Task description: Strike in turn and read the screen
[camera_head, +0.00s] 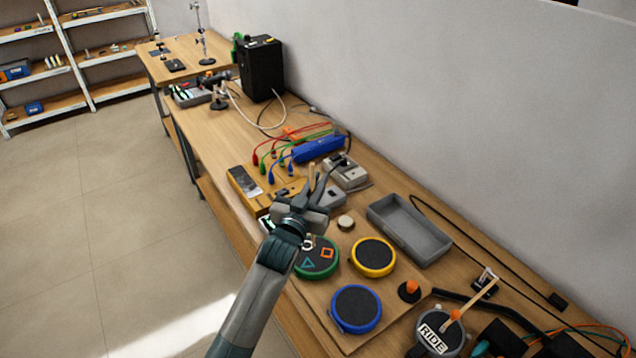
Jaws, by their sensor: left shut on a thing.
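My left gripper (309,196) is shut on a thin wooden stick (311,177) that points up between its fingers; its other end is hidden. It is above the far edge of the pad board. A green-rimmed pad (318,262) with coloured shapes lies just below it, partly covered by my wrist. A yellow-rimmed pad (373,257) and a blue-rimmed pad (356,309) lie to its right and nearer. A grey pad marked RIDE (433,332) lies at the lower right, with an orange-tipped stick (474,299) over it. A yellow device with a grey screen (245,181) is beyond; I cannot read it.
A grey empty tray (409,231) lies by the wall. An orange knob on a black disc (409,290) stands near the pads. A blue box (318,149) with coloured cables and a black case (261,68) stand farther back. Black cables run along the right.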

